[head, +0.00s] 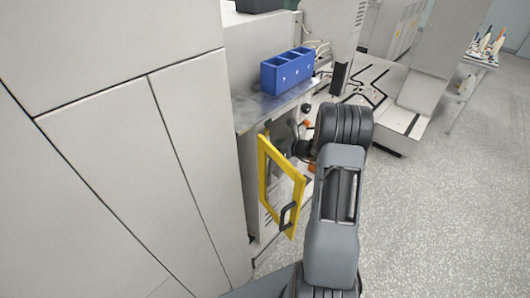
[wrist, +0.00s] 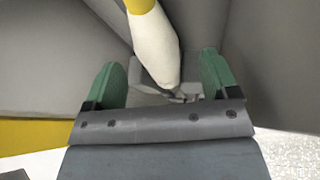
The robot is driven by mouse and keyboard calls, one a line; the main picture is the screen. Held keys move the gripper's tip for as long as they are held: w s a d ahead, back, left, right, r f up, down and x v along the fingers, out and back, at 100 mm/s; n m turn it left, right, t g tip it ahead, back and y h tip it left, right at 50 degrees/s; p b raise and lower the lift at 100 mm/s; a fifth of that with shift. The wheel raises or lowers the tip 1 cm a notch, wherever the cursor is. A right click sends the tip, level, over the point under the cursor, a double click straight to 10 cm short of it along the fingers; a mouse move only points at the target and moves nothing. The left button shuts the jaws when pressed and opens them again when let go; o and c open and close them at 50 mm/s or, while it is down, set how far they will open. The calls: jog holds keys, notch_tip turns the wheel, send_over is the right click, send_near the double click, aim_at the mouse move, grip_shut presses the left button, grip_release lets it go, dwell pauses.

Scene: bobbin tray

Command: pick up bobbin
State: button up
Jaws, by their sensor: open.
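In the wrist view, a white bobbin (wrist: 155,48) with a yellow upper end hangs or stands at a tilt, its tapered end pointing toward my gripper (wrist: 162,82). The two green fingers are open, one on each side of the bobbin's lower end, with gaps visible between finger and bobbin. I cannot tell how deep the bobbin sits between them. In the head view my gripper is mostly hidden behind my own arm, beside the open yellow-framed door (head: 265,185), and this bobbin cannot be made out.
Grey machine walls close in around the bobbin in the wrist view. In the head view, a blue tray (head: 286,72) with compartments stands on the metal ledge (head: 258,108) above the door. A far table (head: 480,60) holds several cones. Speckled floor (head: 440,220) is open at right.

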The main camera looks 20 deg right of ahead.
jog(key=shift+p+x, duration=0.65)
jog(key=shift+x, duration=2)
jog(key=shift+s+f, duration=0.1)
jog(key=shift+s, duration=0.05)
jog(key=c, duration=1)
